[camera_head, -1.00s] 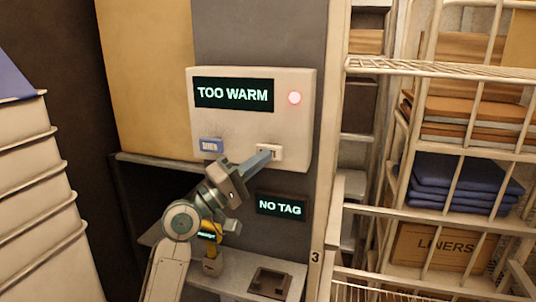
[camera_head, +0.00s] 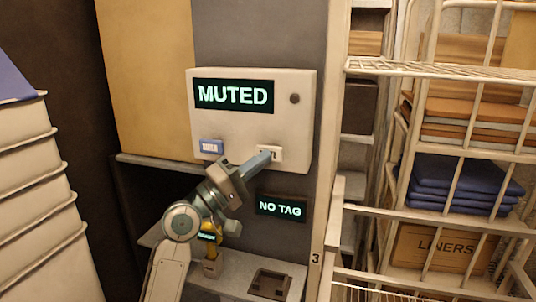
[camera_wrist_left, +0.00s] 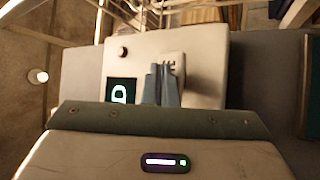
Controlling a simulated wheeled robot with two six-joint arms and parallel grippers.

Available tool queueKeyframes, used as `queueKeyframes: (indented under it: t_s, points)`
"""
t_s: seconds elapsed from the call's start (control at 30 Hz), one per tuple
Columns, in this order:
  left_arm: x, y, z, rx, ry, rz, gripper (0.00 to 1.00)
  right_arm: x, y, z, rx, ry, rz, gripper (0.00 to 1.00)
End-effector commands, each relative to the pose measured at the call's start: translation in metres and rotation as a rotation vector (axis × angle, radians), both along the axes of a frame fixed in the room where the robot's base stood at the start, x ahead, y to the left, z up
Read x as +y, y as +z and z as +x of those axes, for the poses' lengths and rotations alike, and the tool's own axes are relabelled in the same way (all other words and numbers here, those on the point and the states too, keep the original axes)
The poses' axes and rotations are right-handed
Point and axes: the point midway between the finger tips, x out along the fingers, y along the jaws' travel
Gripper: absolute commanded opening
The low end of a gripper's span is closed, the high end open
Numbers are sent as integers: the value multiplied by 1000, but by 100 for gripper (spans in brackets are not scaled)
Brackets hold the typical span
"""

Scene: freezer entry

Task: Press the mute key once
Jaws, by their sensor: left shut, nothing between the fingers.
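The white alarm box (camera_head: 238,132) is on the grey wall panel. Its dark display (camera_head: 234,95) reads "MUTED" and its round lamp (camera_head: 294,98) is dark. A white key (camera_head: 272,153) is at the box's lower right, partly hidden by my fingertips. A blue key (camera_head: 211,146) is at its lower left. My left gripper (camera_head: 265,158) is shut and empty, with its tips at the white key; I cannot tell if they touch it. In the left wrist view the shut fingers (camera_wrist_left: 162,85) point at the white key (camera_wrist_left: 171,62). My right gripper is not in view.
A small "NO TAG" display (camera_head: 281,207) is below the box. A shelf (camera_head: 235,272) holds a yellow handheld device (camera_head: 213,245) and a dark square pad (camera_head: 270,284). Wire racks (camera_head: 440,210) stand at right and stacked white bins (camera_head: 40,190) at left.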

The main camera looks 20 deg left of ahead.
Motion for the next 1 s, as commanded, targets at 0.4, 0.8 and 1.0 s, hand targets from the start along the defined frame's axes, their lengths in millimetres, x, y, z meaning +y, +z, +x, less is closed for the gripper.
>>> queueKeyframes:
  t_s: [0.4,0.8,1.0]
  points:
    - [0,-1,-13,0,1,1,0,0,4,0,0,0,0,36]
    - [1,0,-35,3,1,3,0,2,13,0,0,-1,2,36]
    - [2,0,-54,1,0,2,0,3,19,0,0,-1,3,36]
